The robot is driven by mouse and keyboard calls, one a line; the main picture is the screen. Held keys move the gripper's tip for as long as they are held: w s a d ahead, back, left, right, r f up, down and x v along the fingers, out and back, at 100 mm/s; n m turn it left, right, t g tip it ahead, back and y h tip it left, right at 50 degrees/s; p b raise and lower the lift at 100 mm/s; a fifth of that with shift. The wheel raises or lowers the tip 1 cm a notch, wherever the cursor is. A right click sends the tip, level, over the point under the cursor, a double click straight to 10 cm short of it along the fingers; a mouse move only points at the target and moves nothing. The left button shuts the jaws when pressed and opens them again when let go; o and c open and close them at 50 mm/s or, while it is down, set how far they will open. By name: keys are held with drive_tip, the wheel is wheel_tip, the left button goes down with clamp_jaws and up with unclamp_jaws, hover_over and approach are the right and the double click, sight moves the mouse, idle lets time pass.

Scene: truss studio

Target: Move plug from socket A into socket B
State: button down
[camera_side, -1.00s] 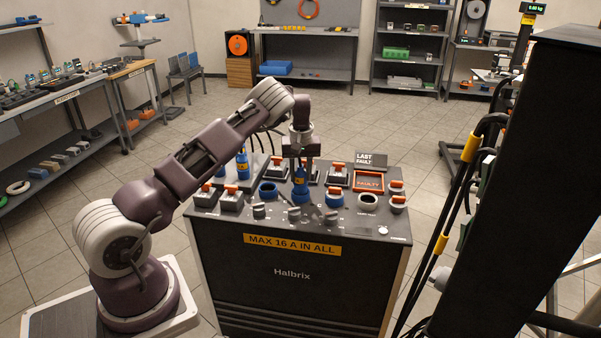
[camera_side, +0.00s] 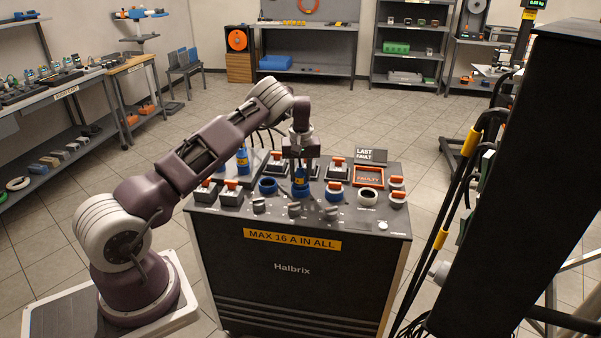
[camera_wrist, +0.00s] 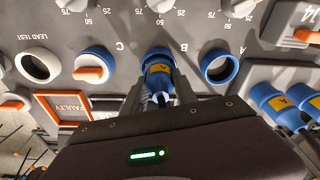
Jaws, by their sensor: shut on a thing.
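The blue plug with a yellow label (camera_side: 300,178) stands upright at socket B, the middle blue socket (camera_wrist: 158,53) on the panel. In the wrist view the plug (camera_wrist: 160,77) points into the ring of that socket. How deep it sits is hard to tell. My gripper (camera_side: 300,162) is above the panel, shut on the plug, with a finger on each side. Socket A (camera_side: 268,187) is an open, empty blue ring just left of the plug; it also shows in the wrist view (camera_wrist: 218,66).
Socket C (camera_side: 334,190), with an orange lever, is right of the plug. The grey lead-test socket (camera_side: 369,196) is farther right. Other blue plugs (camera_side: 242,161) stand at the back left. Knobs (camera_side: 294,209) line the front, and switches (camera_side: 337,167) stand behind.

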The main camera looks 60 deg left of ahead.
drive_tip(key=shift+f, duration=0.15)
drive_tip(key=shift+c, duration=1.6)
unclamp_jaws()
drive_tip(key=shift+r, duration=4.55)
